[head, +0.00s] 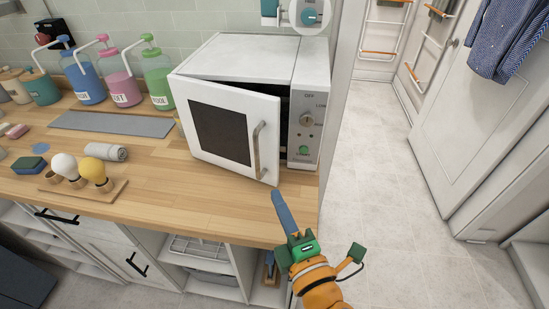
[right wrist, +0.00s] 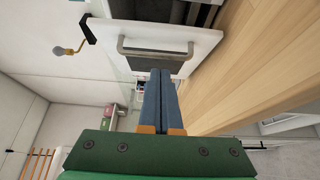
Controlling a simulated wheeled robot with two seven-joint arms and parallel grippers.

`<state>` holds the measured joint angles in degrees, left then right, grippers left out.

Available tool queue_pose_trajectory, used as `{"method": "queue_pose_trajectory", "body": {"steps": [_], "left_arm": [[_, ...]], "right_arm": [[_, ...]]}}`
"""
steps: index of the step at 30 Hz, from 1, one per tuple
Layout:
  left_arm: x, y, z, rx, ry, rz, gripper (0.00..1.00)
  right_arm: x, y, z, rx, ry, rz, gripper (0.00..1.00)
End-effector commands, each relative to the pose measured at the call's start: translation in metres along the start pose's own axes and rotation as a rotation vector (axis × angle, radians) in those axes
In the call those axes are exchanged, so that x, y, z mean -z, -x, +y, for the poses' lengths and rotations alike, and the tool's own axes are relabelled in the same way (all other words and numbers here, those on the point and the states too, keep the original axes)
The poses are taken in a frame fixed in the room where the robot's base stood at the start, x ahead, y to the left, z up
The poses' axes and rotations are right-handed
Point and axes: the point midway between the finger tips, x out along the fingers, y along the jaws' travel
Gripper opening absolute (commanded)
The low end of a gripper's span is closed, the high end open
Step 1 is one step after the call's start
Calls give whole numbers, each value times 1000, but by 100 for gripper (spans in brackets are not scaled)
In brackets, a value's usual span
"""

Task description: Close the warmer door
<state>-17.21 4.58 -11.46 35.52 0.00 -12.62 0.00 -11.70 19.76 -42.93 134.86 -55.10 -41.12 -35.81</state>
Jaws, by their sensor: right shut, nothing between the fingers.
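The warmer (head: 245,55) is a white box on the wooden counter. Its door (head: 220,130) stands ajar, with a dark gap along its top and right edges. The door has a dark window and a metal handle (head: 256,150) near its right edge. My right gripper (head: 278,196) is shut and empty, its blue fingers just in front of the door's lower right corner. In the right wrist view the fingertips (right wrist: 160,73) point at the door (right wrist: 205,45) close to its handle (right wrist: 155,53); I cannot tell whether they touch. My left gripper is not in view.
On the wooden counter (head: 150,190), a grey mat (head: 112,124), a rolled towel (head: 105,152) and a board with bulb-shaped things (head: 95,170) lie left of the warmer. Pump bottles (head: 158,78) stand behind. The control panel (head: 306,120) is right of the door. Open floor lies right of the counter.

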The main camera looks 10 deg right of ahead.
Motion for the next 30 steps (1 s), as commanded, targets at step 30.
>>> {"method": "queue_pose_trajectory", "body": {"steps": [30], "left_arm": [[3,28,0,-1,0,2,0]], "right_arm": [[-32,-96,0,2,4,15,0]]}}
